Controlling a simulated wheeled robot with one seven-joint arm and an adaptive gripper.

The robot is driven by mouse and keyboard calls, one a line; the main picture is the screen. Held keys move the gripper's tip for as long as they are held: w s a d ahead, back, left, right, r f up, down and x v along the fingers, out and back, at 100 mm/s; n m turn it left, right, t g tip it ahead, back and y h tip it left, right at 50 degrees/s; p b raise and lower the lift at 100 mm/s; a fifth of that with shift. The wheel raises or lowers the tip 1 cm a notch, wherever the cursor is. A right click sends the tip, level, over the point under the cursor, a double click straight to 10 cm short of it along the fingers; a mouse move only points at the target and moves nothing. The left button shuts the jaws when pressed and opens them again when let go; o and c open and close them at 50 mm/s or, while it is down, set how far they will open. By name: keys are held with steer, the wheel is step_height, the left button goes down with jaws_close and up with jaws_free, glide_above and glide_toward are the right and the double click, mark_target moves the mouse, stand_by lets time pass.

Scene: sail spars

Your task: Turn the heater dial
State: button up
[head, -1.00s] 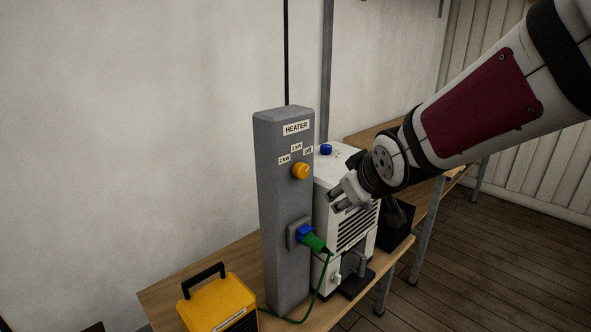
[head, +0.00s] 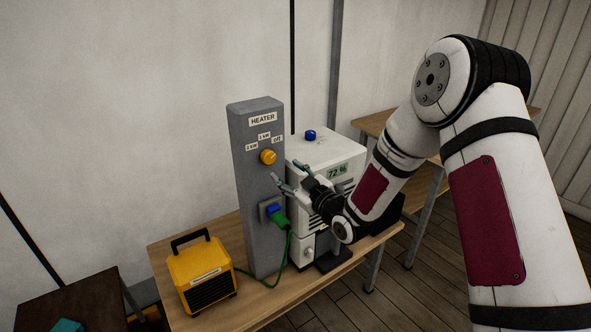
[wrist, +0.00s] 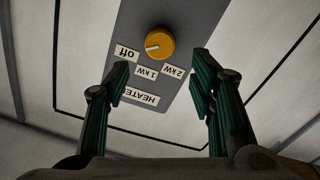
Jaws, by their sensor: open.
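The heater dial is a round orange knob (head: 268,157) high on the front of a grey heater post (head: 248,190). It also shows in the wrist view (wrist: 160,42), upside down, with its white pointer line towards the "off" label (wrist: 126,54). The "1 kW" (wrist: 146,72) and "2 kW" (wrist: 174,71) labels sit beside it. My gripper (head: 288,173) is open and empty, in front of the post and slightly below and right of the dial in the head view. In the wrist view its fingers (wrist: 161,72) are spread wide, with the dial beyond the tips, not touched.
A green plug (head: 279,219) with a cable sits in the post's socket below the dial. A white machine (head: 335,155) with a blue knob and a "72" display stands right behind my gripper. A yellow heater (head: 202,262) stands left on the wooden bench (head: 165,256).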

mark_target(271, 159)
steer(key=b+x, duration=0.5)
steer(key=x, duration=0.4)
steer(key=shift+w+a+f, duration=0.1)
steer(key=shift+w, duration=0.05)
steer(key=c, duration=0.7)
